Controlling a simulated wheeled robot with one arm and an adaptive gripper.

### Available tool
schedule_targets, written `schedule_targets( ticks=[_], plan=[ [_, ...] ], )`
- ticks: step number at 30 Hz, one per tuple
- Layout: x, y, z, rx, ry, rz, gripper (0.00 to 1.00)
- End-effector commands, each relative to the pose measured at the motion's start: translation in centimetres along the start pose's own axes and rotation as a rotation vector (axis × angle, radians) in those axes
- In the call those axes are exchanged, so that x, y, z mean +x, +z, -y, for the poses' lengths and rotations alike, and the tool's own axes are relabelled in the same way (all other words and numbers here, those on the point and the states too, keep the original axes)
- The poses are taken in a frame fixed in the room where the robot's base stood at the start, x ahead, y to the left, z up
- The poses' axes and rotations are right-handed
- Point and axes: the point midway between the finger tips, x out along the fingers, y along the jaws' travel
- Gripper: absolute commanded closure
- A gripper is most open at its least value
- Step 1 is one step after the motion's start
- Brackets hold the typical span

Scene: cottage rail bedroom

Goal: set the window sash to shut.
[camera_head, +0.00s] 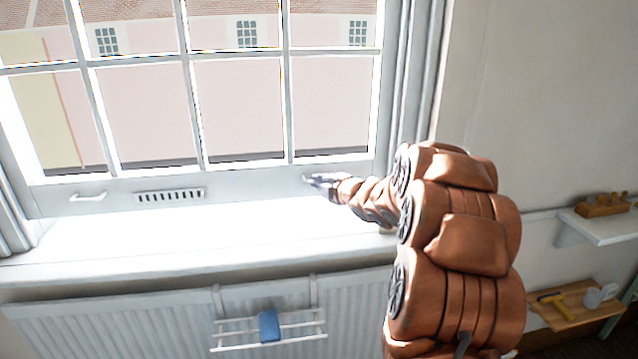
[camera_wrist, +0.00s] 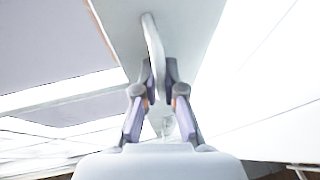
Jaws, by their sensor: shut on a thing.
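The white window sash (camera_head: 237,183) has several panes and a bottom rail low over the sill; bright glare hides whether a gap remains beneath it. The rail bears a pull handle (camera_head: 88,196) at left and a dark slotted vent (camera_head: 170,196). My gripper (camera_head: 312,180) reaches the right end of the rail. In the wrist view, my gripper (camera_wrist: 159,80) is shut on the right pull handle (camera_wrist: 152,40), a pale curved bar between its fingers. In the head view that handle is mostly hidden by the fingers.
The bright sill (camera_head: 190,248) runs below the sash. A white radiator (camera_head: 120,325) stands under it, with a hanging rack (camera_head: 300,325) and blue cloth (camera_head: 268,325). At right are a white shelf (camera_head: 610,228) and a lower wooden shelf (camera_head: 555,320) with small items.

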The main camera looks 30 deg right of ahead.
Motion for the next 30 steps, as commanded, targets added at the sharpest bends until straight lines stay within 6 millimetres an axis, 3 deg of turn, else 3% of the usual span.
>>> schedule_targets(
  ticks=[1,15,28,29,30],
  plan=[
    [0.3,0.1,1.9,0.002,-0.016,0.0,1.0],
    [1.5,0.6,8.0,0.002,-0.02,0.002,1.0],
    [1.6,0.6,8.6,0.004,-0.024,0.001,1.0],
    [1.6,0.6,8.7,0.004,-0.025,0.001,0.88],
    [1.6,0.6,8.7,0.004,-0.025,0.001,0.84]
  ],
)
